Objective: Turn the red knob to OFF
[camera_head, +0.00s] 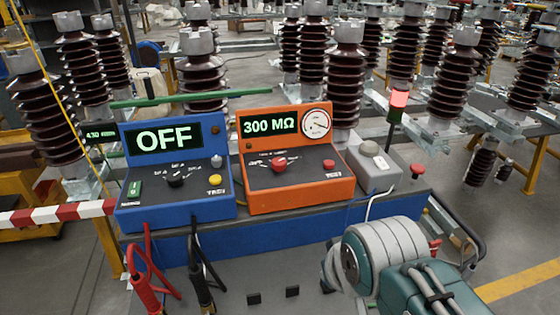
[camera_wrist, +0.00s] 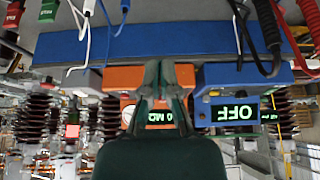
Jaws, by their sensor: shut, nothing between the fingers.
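The red knob (camera_head: 279,163) sits on the sloped panel of the orange tester (camera_head: 300,197), whose display (camera_head: 269,125) reads 300 MΩ. Small labels ring the knob, too small to read, and I cannot tell its pointer's direction. In the wrist view, which is upside down, my gripper (camera_wrist: 160,68) is shut and empty, in front of the orange tester (camera_wrist: 124,78). Its fingers and green body hide the knob and part of the display there. In the head view only my arm shows at lower right, not the fingertips.
A blue tester (camera_head: 165,215) on the left has a black knob (camera_head: 175,177) and a display reading OFF. A grey box (camera_head: 373,172) and a lit red lamp (camera_head: 398,104) stand on the right. Red and black leads hang in front. Tall brown insulators stand behind.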

